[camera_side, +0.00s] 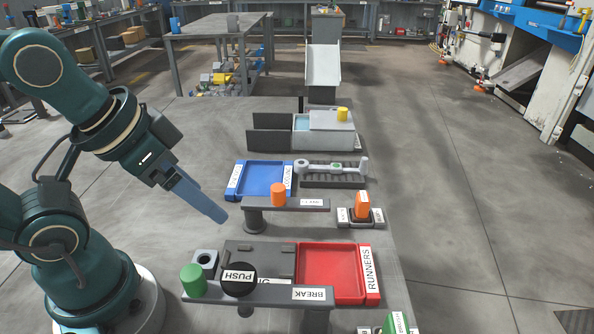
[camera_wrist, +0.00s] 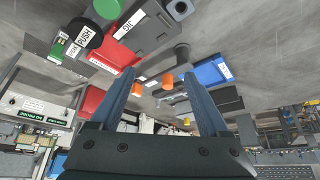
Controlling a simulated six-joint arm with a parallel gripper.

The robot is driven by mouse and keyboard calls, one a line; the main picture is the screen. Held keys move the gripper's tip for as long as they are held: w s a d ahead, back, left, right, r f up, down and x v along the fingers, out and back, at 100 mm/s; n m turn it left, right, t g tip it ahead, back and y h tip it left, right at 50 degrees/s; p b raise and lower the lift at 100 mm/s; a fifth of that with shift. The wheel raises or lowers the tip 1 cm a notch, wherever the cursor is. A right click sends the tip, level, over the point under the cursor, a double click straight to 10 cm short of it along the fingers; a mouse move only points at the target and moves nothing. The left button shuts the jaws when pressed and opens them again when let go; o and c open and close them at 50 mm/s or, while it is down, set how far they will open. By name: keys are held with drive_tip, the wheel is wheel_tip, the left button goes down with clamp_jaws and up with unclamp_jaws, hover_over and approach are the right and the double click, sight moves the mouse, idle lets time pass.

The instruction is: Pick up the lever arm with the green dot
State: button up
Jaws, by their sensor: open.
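The lever arm (camera_side: 350,168) is a light grey bar with round ends and a small green dot near its middle. In the side view it lies across a dark ribbed rack (camera_side: 335,182), right of the blue tray. I cannot make it out in the wrist view. My gripper (camera_side: 218,214) points down and to the right in the side view, left of the blue tray and well apart from the lever arm. In the wrist view my gripper (camera_wrist: 160,76) is open, its two blue-grey fingers wide apart with nothing held between them.
A blue tray (camera_side: 262,178), an orange cylinder (camera_side: 278,193) on a grey stand and a red RUNNERS tray (camera_side: 330,272) are on the table. A black PUSH button (camera_side: 238,279) and a green cylinder (camera_side: 193,280) stand at the front. A grey box (camera_side: 325,133) is behind.

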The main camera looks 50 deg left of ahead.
drive_tip(key=w+r+m+t, duration=0.1)
drive_tip(key=w+r+m, duration=0.45)
drive_tip(key=w, duration=0.85)
drive_tip(key=n+g+h, duration=0.1)
drive_tip(key=n+g, duration=0.1)
drive_tip(key=n, duration=0.1)
hover_over(300, 163)
drive_tip(key=s, duration=0.2)
drive_tip(key=f, duration=1.5)
drive_tip(key=shift+a, duration=0.25)
drive_tip(key=x, duration=0.3)
drive_tip(key=shift+w+f, duration=0.2)
drive_tip(key=shift+f, duration=0.4)
clamp_jaws()
